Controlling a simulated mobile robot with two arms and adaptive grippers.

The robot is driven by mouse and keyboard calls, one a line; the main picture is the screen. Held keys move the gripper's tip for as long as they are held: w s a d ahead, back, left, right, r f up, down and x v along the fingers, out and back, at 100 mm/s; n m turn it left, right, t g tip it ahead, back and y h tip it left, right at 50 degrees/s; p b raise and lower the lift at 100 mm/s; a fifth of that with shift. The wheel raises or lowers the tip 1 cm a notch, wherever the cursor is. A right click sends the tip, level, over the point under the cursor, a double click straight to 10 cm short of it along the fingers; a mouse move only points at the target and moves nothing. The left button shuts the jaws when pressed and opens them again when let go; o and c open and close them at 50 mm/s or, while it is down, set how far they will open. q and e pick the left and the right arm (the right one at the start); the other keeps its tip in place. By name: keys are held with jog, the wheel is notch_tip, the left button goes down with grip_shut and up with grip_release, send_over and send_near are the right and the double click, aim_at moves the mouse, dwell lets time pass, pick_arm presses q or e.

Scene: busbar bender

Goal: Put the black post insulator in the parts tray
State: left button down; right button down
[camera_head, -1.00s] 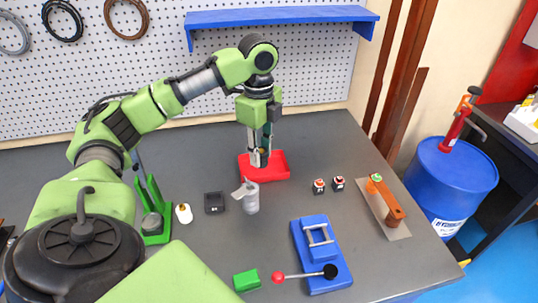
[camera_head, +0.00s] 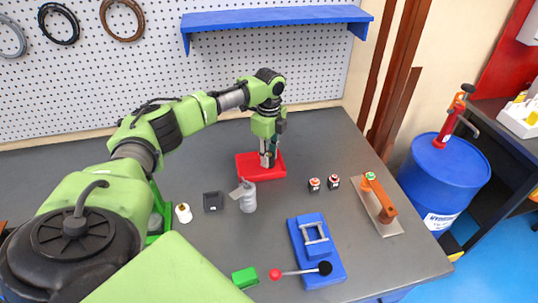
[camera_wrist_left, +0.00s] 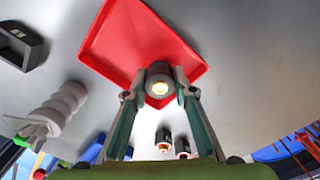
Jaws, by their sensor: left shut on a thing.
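The red parts tray (camera_head: 246,172) lies on the grey bench near the middle of the head view; it fills the upper middle of the left wrist view (camera_wrist_left: 125,40). My left gripper (camera_head: 267,160) points down over the tray. In the left wrist view, its fingertips (camera_wrist_left: 160,92) are closed on the sides of the black post insulator (camera_wrist_left: 159,70), a short dark cylinder with a brass-coloured end. The insulator's lower end is hidden, so I cannot tell whether it touches the tray floor. In the head view the fingers mostly hide it. My right gripper is not in view.
A grey ribbed bottle-like part (camera_head: 248,198) stands just in front of the tray. A black box (camera_head: 213,202) and white insulator (camera_head: 183,213) are left. A blue bender (camera_head: 310,265) is in front. Bench behind the tray is clear.

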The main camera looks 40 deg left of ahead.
aim_at(269, 153)
pick_arm(q)
jog(key=shift+f, duration=0.4)
jog(key=c, duration=1.7)
grip_release()
jog(key=shift+f, duration=0.1)
notch_tip(269, 153, up, 11)
jog(key=shift+w+f+b, duration=0.1)
jog(key=shift+b, duration=0.95)
jog(key=shift+r, duration=0.75)
